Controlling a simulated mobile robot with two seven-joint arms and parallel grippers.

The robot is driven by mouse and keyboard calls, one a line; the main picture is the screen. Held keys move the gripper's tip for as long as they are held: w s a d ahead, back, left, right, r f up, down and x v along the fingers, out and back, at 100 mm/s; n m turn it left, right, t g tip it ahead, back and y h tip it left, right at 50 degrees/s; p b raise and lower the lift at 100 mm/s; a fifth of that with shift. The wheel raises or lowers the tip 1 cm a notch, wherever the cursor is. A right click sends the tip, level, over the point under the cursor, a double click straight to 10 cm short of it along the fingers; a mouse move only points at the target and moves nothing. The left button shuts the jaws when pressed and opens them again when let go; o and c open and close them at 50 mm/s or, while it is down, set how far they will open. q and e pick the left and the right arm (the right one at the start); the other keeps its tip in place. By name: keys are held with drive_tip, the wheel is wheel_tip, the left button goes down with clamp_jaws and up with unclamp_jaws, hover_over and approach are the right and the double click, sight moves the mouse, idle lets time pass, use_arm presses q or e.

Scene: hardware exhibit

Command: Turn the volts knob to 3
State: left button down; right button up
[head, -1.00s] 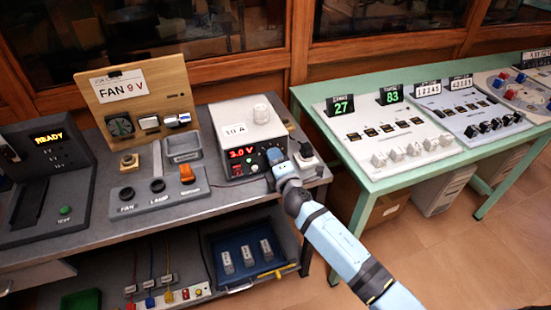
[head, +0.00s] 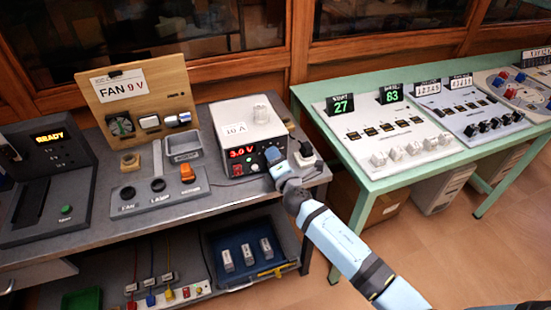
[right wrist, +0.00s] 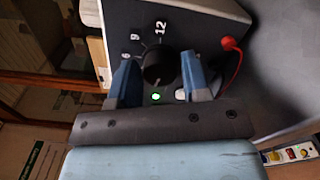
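The volts knob (right wrist: 158,68) is a round black knob on the front of the white power supply (head: 240,115). Its red display (head: 242,152) reads 3.0 V. In the right wrist view, the labels 6, 9 and 12 show beside the knob, and a pale mark on it points towards a lit green lamp (right wrist: 156,97). My right gripper (head: 274,160) is at the knob, with its two blue fingers apart on either side and small gaps to it.
A red lead (right wrist: 231,44) is plugged in beside the knob. A switch box (head: 158,192) and the FAN 9 V board (head: 140,95) stand to the left on the grey bench. A green table (head: 370,178) with counter panels stands to the right.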

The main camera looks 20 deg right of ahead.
drive_tip(key=shift+o, duration=1)
drive_tip(key=shift+s, duration=0.25)
drive_tip(key=s, duration=1.3)
drive_tip(key=shift+s+d+b, duration=0.15)
drive_tip(key=shift+d+b, duration=0.1)
drive_tip(key=shift+b, duration=0.1)
